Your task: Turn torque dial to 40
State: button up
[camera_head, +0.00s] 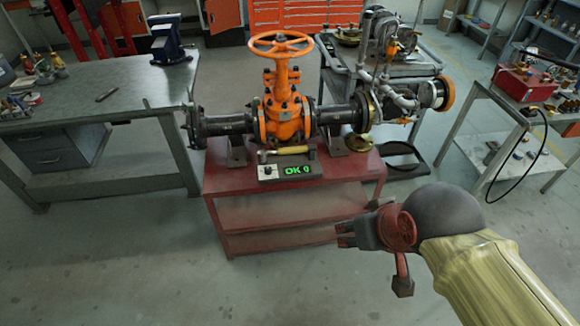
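A grey control box (289,181) sits on the front of the red stand, below the valve. Its green display (297,170) reads "OK 0". A small round pale knob (267,171) is on the box's face, left of the display; its pointer setting is too small to read. A tool with a yellow handle (293,150) lies just behind the box. My gripper (373,261) is in the air at right, in front of the stand, apart from the box. Its two dark fingers look spread, with nothing between them.
The orange gate valve (283,115) with its handwheel (280,44) rises behind the box, between dark pipes. The red stand (274,212) holds them. A grey workbench (110,85) is at left, and a metal cart (500,105) at right. Floor in front is clear.

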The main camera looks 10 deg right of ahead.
aim_at(267, 172)
jog(key=i+l+u, duration=0.3)
jog(key=i, duration=0.2)
jog(key=i+l+u, duration=0.15)
jog(key=i+u, duration=0.15)
jog(key=i, duration=0.15)
